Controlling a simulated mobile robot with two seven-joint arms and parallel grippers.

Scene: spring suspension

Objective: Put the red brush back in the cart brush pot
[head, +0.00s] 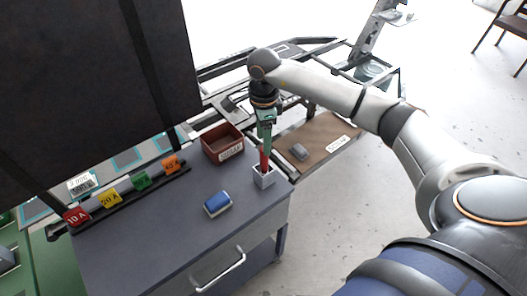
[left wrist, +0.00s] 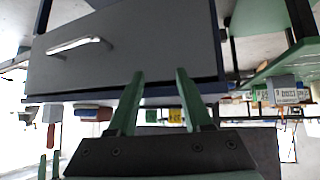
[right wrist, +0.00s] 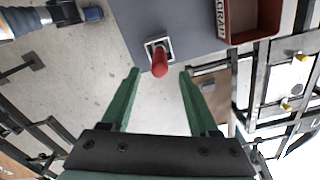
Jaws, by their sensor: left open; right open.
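The red brush (head: 264,158) stands upright in the small light-grey pot (head: 264,178) at the cart's right corner. My right gripper (head: 265,144) is above it, open, with its fingers pointing down. In the right wrist view the brush's red end (right wrist: 159,67) shows in line between the open fingertips, with nothing gripped; the pot (right wrist: 158,48) is beyond it. The left wrist view, upside down, shows the brush (left wrist: 51,135) in its pot and my right fingertips close to its free end. My left gripper (left wrist: 158,75) is open and empty, facing the cart's drawer side.
A brown bin (head: 222,143) and a blue block (head: 217,203) sit on the grey cart top (head: 150,225). Coloured tagged blocks (head: 140,180) line a rack at its left. A brown board (head: 322,138) with a grey item lies right of the pot.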

